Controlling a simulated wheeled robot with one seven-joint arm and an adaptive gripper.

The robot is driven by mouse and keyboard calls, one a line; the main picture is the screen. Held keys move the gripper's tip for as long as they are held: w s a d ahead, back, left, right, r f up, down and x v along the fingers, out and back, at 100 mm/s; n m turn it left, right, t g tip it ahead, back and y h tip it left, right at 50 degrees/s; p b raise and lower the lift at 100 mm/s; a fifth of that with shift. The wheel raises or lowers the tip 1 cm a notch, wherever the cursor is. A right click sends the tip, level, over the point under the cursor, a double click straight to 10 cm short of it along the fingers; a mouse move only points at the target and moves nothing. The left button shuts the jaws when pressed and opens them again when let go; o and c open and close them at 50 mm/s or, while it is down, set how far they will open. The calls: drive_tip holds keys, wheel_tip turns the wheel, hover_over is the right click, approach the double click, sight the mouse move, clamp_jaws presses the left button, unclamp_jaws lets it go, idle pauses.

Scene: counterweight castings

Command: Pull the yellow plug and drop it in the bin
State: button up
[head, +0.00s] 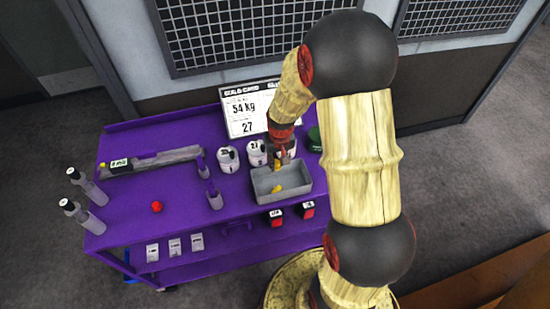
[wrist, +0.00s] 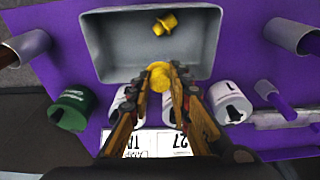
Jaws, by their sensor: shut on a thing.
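My gripper (head: 281,156) points down at the back edge of the grey bin (head: 296,194). In the wrist view its fingers (wrist: 160,73) are shut on a yellow plug (wrist: 160,80), partly hidden between them. This plug is over the bin's near edge in that view; its exact height is unclear. A second yellow plug (wrist: 165,24) lies on its side inside the grey bin (wrist: 100,45). It also shows on the bin floor in the head view (head: 277,189).
White castings (head: 228,157) stand in a row behind the bin, with a green one (wrist: 75,108) at the end. A card reading 54 kg (head: 247,112) stands behind.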

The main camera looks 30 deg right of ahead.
sight(277, 167)
drive_tip(key=shift+w+f+b, duration=0.1)
drive_tip(key=shift+f+b, duration=1.45)
drive_tip(key=shift+f, duration=1.15)
drive_tip(key=o, duration=1)
drive_tip(key=shift+r, duration=0.2)
drive_tip(key=r, duration=0.4)
drive_tip(key=s+r, duration=0.1)
drive_tip(key=r, duration=0.6)
drive_tip(key=shift+s+a+r, duration=0.25)
drive_tip(key=shift+s+r, duration=0.05)
drive_tip(key=shift+s, duration=0.1)
